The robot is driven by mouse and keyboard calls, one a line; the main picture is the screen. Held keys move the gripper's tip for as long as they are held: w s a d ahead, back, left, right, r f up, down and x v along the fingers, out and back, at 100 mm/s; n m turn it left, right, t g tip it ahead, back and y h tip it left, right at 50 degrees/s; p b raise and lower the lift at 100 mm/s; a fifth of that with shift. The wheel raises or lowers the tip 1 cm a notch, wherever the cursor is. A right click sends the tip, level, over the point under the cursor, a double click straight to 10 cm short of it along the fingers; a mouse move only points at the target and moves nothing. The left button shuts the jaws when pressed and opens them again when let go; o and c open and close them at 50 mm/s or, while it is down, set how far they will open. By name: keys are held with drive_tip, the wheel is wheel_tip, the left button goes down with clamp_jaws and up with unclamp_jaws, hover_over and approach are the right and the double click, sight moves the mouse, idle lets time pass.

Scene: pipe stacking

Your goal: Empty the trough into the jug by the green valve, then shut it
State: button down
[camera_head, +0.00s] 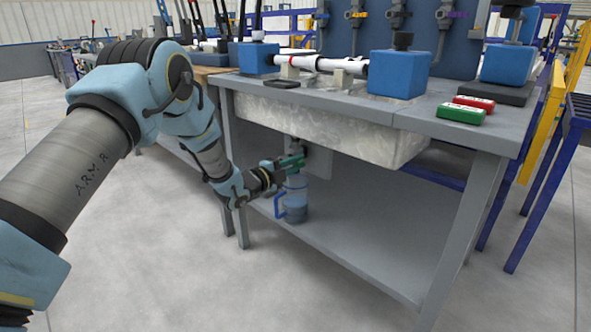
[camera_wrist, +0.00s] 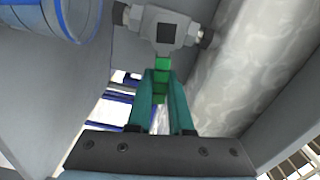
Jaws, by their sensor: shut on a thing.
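The pale marbled trough (camera_head: 330,130) hangs under the workbench top, and its side shows in the wrist view (camera_wrist: 225,70). Its water level cannot be told. Below it is a grey valve body (camera_wrist: 170,30) with a green handle (camera_wrist: 163,64). My gripper (camera_head: 290,164) has its teal fingers on both sides of this handle and is shut on it, as the wrist view (camera_wrist: 162,82) shows. The handle points from the valve body back between my fingers. The light-blue jug (camera_head: 296,190) stands upright on the lower shelf under the valve; its lower part looks darker. Its rim shows at upper left in the wrist view (camera_wrist: 55,22).
The workbench top (camera_head: 330,97) carries blue blocks (camera_head: 400,73), a white pipe (camera_head: 335,64) and red (camera_head: 474,101) and green (camera_head: 460,113) cases. A bench leg (camera_head: 468,215) stands right. The lower shelf (camera_head: 370,235) is bare right of the jug.

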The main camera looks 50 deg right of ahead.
drive_tip(key=shift+f+m+b, duration=0.55)
drive_tip(key=shift+m+b, duration=0.35)
drive_tip(key=c, duration=0.8)
unclamp_jaws()
drive_tip(key=a, duration=0.3)
drive_tip(key=a+p, duration=0.1)
drive_tip(key=a, duration=0.6)
drive_tip(key=shift+w+a, duration=0.25)
drive_tip(key=shift+a, duration=0.15)
